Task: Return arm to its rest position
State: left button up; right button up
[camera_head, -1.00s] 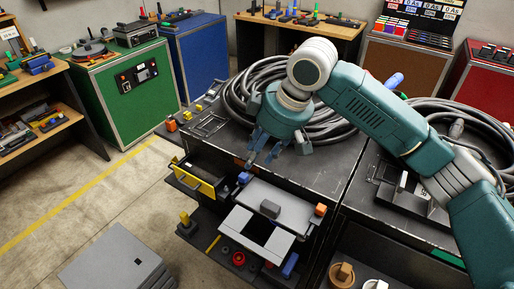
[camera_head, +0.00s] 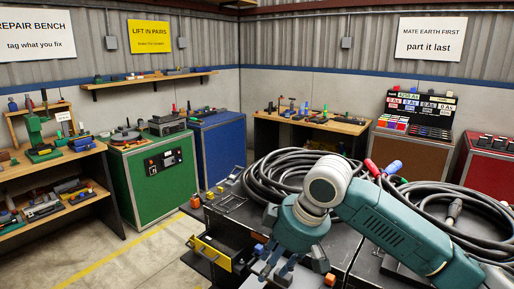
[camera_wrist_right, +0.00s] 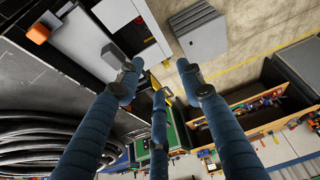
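My right arm (camera_head: 400,228) is teal with pale joints and reaches in from the right in the head view. The gripper is open and empty. My left arm and gripper are not in view.
Coiled black cables (camera_head: 262,182) lie on the cart behind the gripper. A yellow-fronted bin (camera_head: 212,254) and an orange block (camera_head: 195,201) are left of it. Green (camera_head: 150,195) and blue (camera_head: 222,150) cabinets stand farther back. Floor at left is clear.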

jog(key=s+a+f+m+y, duration=0.1)
jog(key=s+a+f, duration=0.1)
jog(key=s+f, duration=0.45)
jog(key=s+a+f+m+y, duration=0.15)
jog(key=s+f, duration=0.25)
jog(key=f, duration=0.5)
jog(key=s+d+f+m+h, duration=0.3)
jog(key=s+d+f, duration=0.3)
jog(key=s+d, duration=0.35)
jog(key=s+d+f+m+h, duration=0.3)
jog(key=s+d+f, duration=0.3)
jog(key=s+d, duration=0.4)
notch_tip(320, 180, down, 24)
jog(key=s, duration=0.1)
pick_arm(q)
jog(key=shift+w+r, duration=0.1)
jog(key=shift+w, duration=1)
pick_arm(e)
jog(key=s+d+f, duration=0.2)
jog(key=s+f, duration=0.6)
jog(key=s+d+f+g, duration=0.1)
jog(key=s+f, duration=0.8)
jog(key=shift+s+d+f+g, duration=0.25)
jog(key=shift+s+d+g, duration=0.05)
jog(key=shift+d, duration=0.1)
